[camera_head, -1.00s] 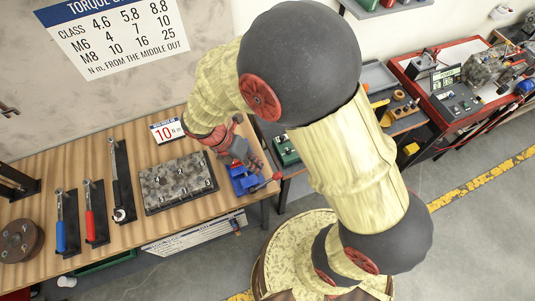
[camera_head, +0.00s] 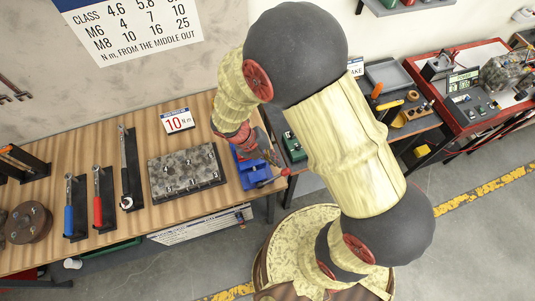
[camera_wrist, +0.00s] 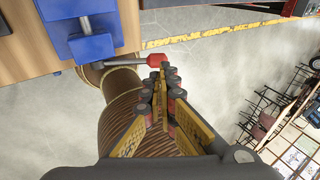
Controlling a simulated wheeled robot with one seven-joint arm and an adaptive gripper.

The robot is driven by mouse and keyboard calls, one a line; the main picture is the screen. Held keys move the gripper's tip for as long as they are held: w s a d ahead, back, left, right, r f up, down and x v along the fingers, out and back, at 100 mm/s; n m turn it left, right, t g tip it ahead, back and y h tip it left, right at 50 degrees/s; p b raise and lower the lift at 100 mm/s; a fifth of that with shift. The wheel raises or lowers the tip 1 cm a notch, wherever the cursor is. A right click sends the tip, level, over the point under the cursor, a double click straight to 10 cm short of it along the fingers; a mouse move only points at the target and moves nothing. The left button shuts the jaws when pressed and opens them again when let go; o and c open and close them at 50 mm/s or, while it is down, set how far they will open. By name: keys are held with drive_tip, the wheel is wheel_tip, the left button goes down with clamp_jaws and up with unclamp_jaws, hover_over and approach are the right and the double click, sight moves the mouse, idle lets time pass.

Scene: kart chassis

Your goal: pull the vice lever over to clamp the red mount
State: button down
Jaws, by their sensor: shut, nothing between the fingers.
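The blue vice (camera_head: 252,174) is at the right end of the wooden bench; its blue jaws (camera_wrist: 92,47) are at the upper left of the wrist view. Its lever (camera_wrist: 128,62) is a grey rod with a red knob, pointing right in the wrist view. My gripper (camera_wrist: 165,73) is shut and empty. Its fingertips are right by the red knob; I cannot tell whether they touch it. In the head view my wrist is over the vice and hides part of it. I cannot make out the red mount clearly.
A grey block with holes (camera_head: 187,172) lies left of the vice. A sign reading 10 N m (camera_head: 177,121) stands behind it. Torque wrenches (camera_head: 130,170) are in racks further left. Open floor (camera_wrist: 225,70) lies beyond the bench edge.

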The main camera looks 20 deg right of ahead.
sight(287, 170)
drive_tip(key=shift+x, duration=3.15)
drive_tip(key=shift+s, duration=0.1)
drive_tip(key=shift+d+f+p, duration=0.3)
drive_tip(key=shift+d+p, duration=0.1)
drive_tip(key=shift+p, duration=0.05)
drive_tip(key=shift+s+d+f, duration=0.1)
drive_tip(key=shift+d+f, duration=0.25)
drive_tip(key=shift+f, duration=0.25)
drive_tip(key=shift+r+p, duration=0.1)
drive_tip(key=shift+p, duration=0.2)
